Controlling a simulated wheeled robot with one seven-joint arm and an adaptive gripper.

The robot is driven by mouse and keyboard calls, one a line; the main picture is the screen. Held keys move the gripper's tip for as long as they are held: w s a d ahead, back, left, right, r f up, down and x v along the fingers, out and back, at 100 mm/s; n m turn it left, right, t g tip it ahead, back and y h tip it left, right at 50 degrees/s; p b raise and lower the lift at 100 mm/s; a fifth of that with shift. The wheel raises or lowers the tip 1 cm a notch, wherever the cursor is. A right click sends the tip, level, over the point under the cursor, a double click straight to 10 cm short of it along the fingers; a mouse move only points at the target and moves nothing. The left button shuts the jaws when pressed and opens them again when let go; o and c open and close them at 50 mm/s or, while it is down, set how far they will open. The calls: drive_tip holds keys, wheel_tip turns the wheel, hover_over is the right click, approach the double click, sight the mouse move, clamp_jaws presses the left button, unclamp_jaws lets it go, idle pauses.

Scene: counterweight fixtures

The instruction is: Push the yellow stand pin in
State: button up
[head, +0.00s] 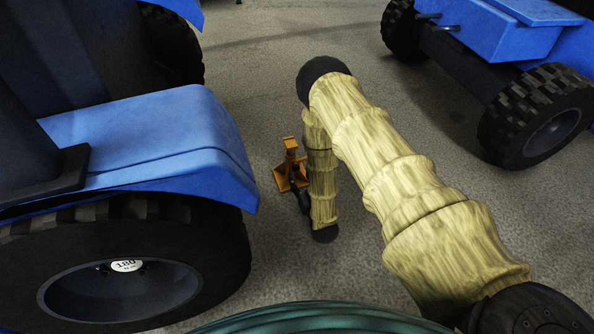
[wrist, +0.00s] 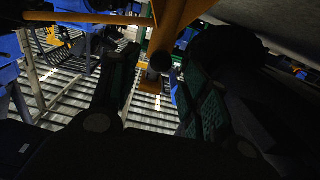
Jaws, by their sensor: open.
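The yellow-orange stand (head: 291,172) is on the floor between two blue vehicles in the head view, just left of my arm. In the wrist view its orange post (wrist: 170,28) comes down from the top, between my fingers. A dark round end (wrist: 160,62) shows on it; I cannot tell for certain that it is the pin, nor how far in it sits. My gripper (wrist: 157,72) is open, its green-padded fingers on either side of this end with nothing held. In the head view the gripper (head: 302,200) is a dark shape beside the stand, partly hidden by my arm.
A blue vehicle with a large black wheel (head: 125,270) stands close on the left. Another blue vehicle (head: 520,40) is at the upper right. Bare grey floor (head: 275,70) lies between them. A dark surface (wrist: 290,30) fills the wrist view's upper right.

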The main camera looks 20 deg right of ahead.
drive_tip(key=s, duration=0.6)
drive_tip(key=shift+a, duration=0.15)
idle(0.3)
drive_tip(key=s+a+r+g+p, duration=0.2)
drive_tip(key=s+g+p, duration=0.3)
drive_tip(key=s, duration=0.7)
drive_tip(key=s+a+r+g+y+p, duration=0.1)
drive_tip(key=s+a+r+g+p, duration=0.1)
drive_tip(key=s+g, duration=0.75)
drive_tip(key=s+a+r+g+p, duration=0.2)
drive_tip(key=s+g+p, duration=0.15)
drive_tip(key=s, duration=1.15)
wheel_tip(320, 180, up, 38)
drive_tip(key=p, duration=3.8)
drive_tip(key=shift+s, duration=0.25)
